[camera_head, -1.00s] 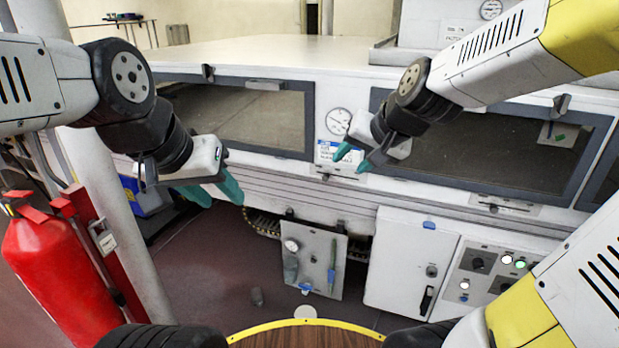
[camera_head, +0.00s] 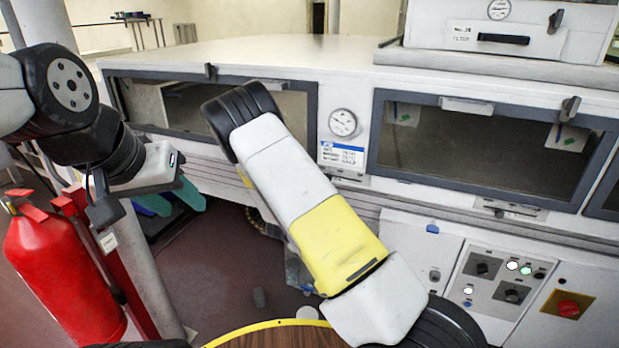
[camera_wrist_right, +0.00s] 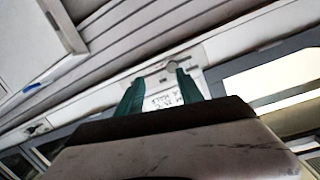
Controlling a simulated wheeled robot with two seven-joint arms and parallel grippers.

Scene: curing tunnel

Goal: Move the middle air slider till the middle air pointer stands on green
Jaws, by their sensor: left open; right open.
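A slider plate (camera_head: 345,178) sits on the machine front under a blue-and-white label, partly behind my right arm. A second slider plate (camera_head: 510,210) sits under the right window. I cannot tell from a name which is the middle air slider. In the right wrist view, the slider plate (camera_wrist_right: 160,68) with a small knob lies just beyond my open, empty right gripper (camera_wrist_right: 157,78). The gripper is hidden in the head view. White cards with green marks (camera_head: 403,115) (camera_head: 572,138) show behind the right window; no pointer is readable. My left gripper (camera_head: 174,198) is open and empty at left.
A round gauge (camera_head: 343,122) is above the label (camera_head: 342,154). A red fire extinguisher (camera_head: 55,265) stands at the left by a pole. A control panel (camera_head: 503,283) with lit lamps is low right.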

